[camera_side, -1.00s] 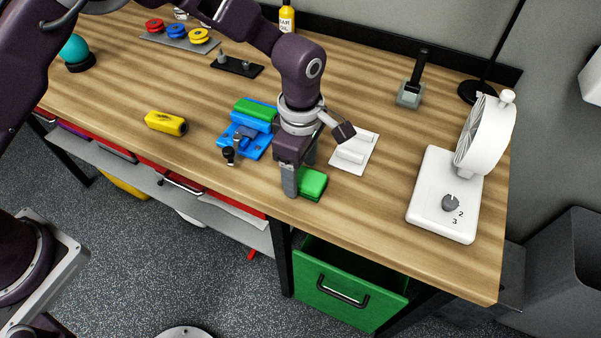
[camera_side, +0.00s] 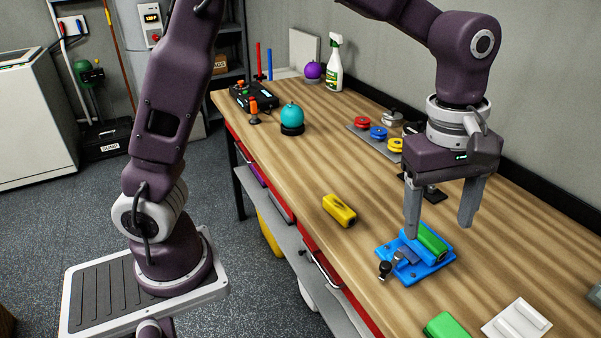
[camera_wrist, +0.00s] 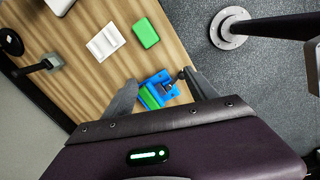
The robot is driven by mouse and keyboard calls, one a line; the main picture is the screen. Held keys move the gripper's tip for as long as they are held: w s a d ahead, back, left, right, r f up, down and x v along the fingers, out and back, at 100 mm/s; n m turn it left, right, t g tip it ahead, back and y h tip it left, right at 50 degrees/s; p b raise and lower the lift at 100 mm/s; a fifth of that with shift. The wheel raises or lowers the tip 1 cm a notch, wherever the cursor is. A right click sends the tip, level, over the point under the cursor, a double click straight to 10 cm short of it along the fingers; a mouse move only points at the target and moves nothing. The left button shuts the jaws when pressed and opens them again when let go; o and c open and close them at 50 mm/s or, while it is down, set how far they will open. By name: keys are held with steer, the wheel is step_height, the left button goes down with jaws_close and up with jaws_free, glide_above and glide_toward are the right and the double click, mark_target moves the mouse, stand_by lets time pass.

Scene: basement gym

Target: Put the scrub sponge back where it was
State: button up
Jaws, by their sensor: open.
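No object is plainly marked as the scrub sponge. A green rounded block (camera_side: 447,327) lies on the bench beside a white ridged plate (camera_side: 515,322); the side view cuts it off at the bottom. The wrist view shows the block whole (camera_wrist: 146,33), apart from the plate (camera_wrist: 105,42). A second green piece (camera_side: 432,240) sits in a blue vise-like fixture (camera_side: 437,266). My gripper (camera_side: 438,230) is open and empty, fingers pointing down, and appears above and behind the fixture. In the wrist view, the fixture (camera_wrist: 165,79) shows between the fingers.
A yellow block (camera_side: 339,210) lies left of the fixture. Red, blue and yellow knobs on a grey strip (camera_side: 365,141) stand farther back. A teal ball (camera_side: 292,113) and a spray bottle (camera_side: 334,65) are at the far end. Bare wood lies between the yellow block and the fixture.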

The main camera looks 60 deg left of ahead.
steer(key=s+a+r+m+t, duration=0.2)
steer(key=s+a+r+m, duration=0.45)
steer(key=s+a, duration=0.25)
steer(key=s+a+m+t, duration=0.1)
steer(key=s+a+m, duration=0.2)
steer(key=s, duration=0.3)
steer(key=s+a+f+m+t+y, duration=0.1)
steer(key=s+a+m, duration=0.2)
steer(key=s, duration=0.3)
steer(key=shift+f+m+t, duration=0.25)
steer(key=shift+m+t, duration=0.05)
steer(key=shift+m, duration=0.45)
